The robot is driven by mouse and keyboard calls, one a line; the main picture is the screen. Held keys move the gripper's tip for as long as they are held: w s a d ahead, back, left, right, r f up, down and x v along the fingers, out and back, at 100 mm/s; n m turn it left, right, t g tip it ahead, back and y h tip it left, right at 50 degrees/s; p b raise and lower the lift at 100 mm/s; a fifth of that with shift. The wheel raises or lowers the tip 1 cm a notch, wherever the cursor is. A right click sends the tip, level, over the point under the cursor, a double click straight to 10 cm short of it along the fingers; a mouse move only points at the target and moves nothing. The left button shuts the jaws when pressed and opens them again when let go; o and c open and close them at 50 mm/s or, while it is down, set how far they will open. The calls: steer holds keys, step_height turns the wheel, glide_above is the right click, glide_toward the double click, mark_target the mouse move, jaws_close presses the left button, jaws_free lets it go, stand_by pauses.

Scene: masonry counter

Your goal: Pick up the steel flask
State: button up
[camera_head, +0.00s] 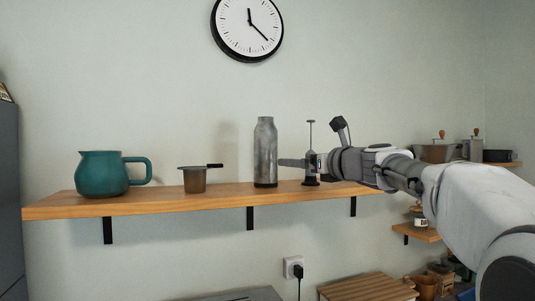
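The steel flask (265,155) stands upright on the wooden shelf (225,200), near its middle. It is a tall grey metal bottle with a worn surface and a darker base. My gripper (284,163) reaches in from the right at about the flask's mid-height.
A teal jug (102,176) and a small brown pot with a dark handle (194,179) stand to the left on the shelf. A slim upright device (311,170) stands behind my gripper. Free shelf lies between pot and flask. A clock (248,25) hangs above.

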mark_target(272, 156)
steer(key=p+x, duration=0.1)
steer(key=x, duration=0.2)
steer(key=p+x, duration=0.2)
steer(key=x, duration=0.2)
steer(key=r+p+x, duration=0.1)
steer(key=p+x, duration=0.1)
steer(key=x, duration=0.2)
steer(key=shift+w, duration=0.35)
steer(key=shift+p+x, duration=1.65)
steer(key=shift+x, duration=0.9)
steer(key=shift+w+a, duration=0.35)
steer(key=shift+w, duration=0.05)
steer(key=c, duration=1.5)
steer(key=shift+r, duration=0.15)
